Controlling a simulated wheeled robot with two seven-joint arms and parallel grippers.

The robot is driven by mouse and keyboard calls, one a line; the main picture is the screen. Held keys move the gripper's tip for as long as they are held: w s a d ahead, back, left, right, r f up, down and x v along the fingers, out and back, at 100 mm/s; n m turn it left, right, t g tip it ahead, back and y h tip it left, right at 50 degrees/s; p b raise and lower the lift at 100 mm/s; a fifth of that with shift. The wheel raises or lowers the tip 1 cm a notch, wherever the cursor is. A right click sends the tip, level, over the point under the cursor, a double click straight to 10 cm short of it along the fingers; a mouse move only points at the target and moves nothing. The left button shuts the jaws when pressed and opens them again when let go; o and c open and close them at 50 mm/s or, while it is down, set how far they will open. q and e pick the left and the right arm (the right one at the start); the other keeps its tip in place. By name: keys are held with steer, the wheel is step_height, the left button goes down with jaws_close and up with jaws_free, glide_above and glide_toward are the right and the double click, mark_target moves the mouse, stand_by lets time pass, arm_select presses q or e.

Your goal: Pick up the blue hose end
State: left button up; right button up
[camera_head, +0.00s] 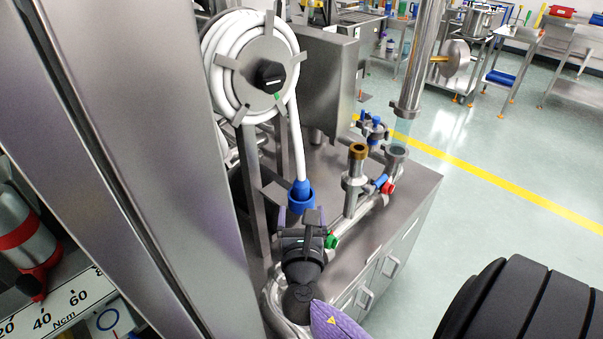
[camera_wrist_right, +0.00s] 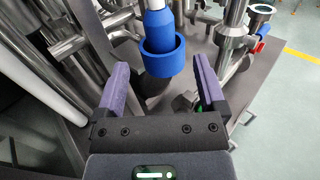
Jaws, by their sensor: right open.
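The blue hose end (camera_head: 301,198) hangs open end down at the bottom of a white hose (camera_head: 297,140). The hose comes off a wall-type reel (camera_head: 262,75) with white coils. My right gripper (camera_head: 301,217) is just below and in front of the hose end in the head view. In the right wrist view, the hose end (camera_wrist_right: 163,58) shows between the two purple fingers of the open gripper (camera_wrist_right: 160,72), with a gap on each side. I cannot tell how deep it sits between them. My left gripper is not in view.
A steel pipe fitting with a brown ring (camera_head: 358,152) and valves with red (camera_head: 388,188) and blue handles stand right of the hose end on the steel cabinet top (camera_head: 405,205). A vertical post stands left of the hose. Floor with a yellow line (camera_head: 480,173) is free at right.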

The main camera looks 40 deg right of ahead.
mark_target(301, 194)
steer(key=x, duration=0.7)
steer(key=shift+w+d+r, duration=0.1)
steer(key=shift+d+r, duration=0.1)
steer(key=shift+r, duration=0.05)
jaws_close()
